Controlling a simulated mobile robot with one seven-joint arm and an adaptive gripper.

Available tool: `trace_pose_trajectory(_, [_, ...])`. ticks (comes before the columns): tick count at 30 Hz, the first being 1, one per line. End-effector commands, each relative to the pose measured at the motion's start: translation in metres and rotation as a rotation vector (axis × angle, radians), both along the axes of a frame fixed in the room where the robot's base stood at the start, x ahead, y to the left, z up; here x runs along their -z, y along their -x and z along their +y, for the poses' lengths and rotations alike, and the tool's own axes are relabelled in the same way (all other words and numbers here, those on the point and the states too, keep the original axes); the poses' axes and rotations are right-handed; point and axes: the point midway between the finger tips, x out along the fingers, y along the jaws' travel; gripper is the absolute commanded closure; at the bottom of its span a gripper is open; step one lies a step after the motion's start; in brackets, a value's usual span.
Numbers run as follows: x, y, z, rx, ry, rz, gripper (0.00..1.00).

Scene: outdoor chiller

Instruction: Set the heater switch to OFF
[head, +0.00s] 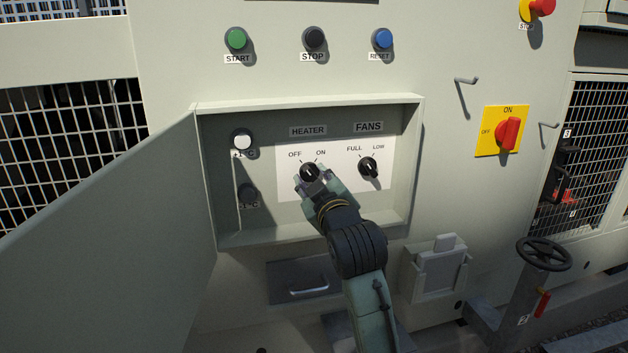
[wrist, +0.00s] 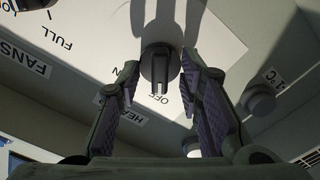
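The heater switch is a round black knob (head: 309,172) on a white plate inside the open control box, with OFF at its upper left and ON at its upper right. In the wrist view, which is turned around, the heater knob (wrist: 159,66) lies between my fingertips, and its ridge points down toward the OFF label (wrist: 168,98). In the head view my gripper (head: 315,182) partly covers the knob, so its pointer is hard to read there. My gripper (wrist: 158,82) is open, with gaps visible between both fingers and the knob.
The fans knob (head: 368,167) is just right of the heater knob. A red switch (head: 508,134) is outside, right.

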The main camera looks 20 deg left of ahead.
Motion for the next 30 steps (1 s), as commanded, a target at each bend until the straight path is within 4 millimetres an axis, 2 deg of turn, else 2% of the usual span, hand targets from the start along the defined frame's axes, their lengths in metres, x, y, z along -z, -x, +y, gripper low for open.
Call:
trace_pose_trajectory(8, [0.0, 0.005, -0.004, 0.001, -0.001, 0.0, 0.67])
trace_pose_trajectory(11, [0.0, 0.016, -0.012, 0.001, -0.002, -0.001, 0.67])
trace_pose_trajectory(21, [-0.001, 0.075, -0.052, 0.003, -0.001, -0.002, 0.67])
trace_pose_trajectory(24, [0.0, 0.087, -0.059, 0.001, -0.001, 0.0, 0.67])
trace_pose_trajectory(30, [0.0, 0.099, -0.067, 0.001, 0.0, 0.001, 0.67])
